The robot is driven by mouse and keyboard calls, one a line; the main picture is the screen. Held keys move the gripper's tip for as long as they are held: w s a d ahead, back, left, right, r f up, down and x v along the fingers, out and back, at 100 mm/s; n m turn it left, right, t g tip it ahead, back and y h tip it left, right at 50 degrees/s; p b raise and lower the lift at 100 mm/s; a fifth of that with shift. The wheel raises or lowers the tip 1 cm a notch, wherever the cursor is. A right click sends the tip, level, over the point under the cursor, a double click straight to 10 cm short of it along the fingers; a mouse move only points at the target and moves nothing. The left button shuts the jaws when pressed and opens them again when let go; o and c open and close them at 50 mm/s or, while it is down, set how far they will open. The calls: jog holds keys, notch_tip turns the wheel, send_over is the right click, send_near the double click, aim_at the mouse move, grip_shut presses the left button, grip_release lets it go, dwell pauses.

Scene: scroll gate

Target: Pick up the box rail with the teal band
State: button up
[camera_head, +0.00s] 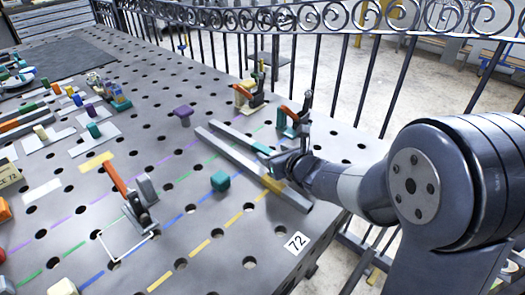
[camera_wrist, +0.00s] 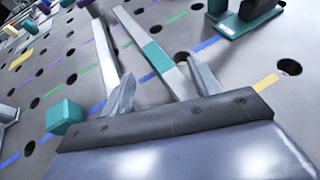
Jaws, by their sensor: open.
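The box rail with the teal band is a long, light grey bar lying on the perforated table; its teal band (camera_head: 262,148) shows just left of my gripper (camera_head: 284,160) in the head view. In the wrist view the teal-banded rail (camera_wrist: 143,37) runs up between the two fingers of my gripper (camera_wrist: 163,88). The fingers are open, one on each side of it, with gaps. Whether they reach down to rail height I cannot tell. A second rail with a yellow band (camera_head: 271,184) lies roughly parallel, on the left; the left finger is near it. My gripper hides the teal rail's near end.
A teal block (camera_head: 220,181) stands left of the rails. Toggle clamps with orange handles stand beyond my gripper (camera_head: 291,118) and at the front left (camera_head: 135,198). A purple knob-shaped piece (camera_head: 183,114) is farther back. A scrollwork railing (camera_head: 300,50) borders the table's far side.

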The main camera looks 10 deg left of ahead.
aim_at(264, 149)
jog(key=shift+p+x, duration=0.4)
jog(key=shift+x, duration=2.3)
jog(key=shift+s+a, duration=0.15)
jog(key=shift+c, duration=0.3)
grip_shut()
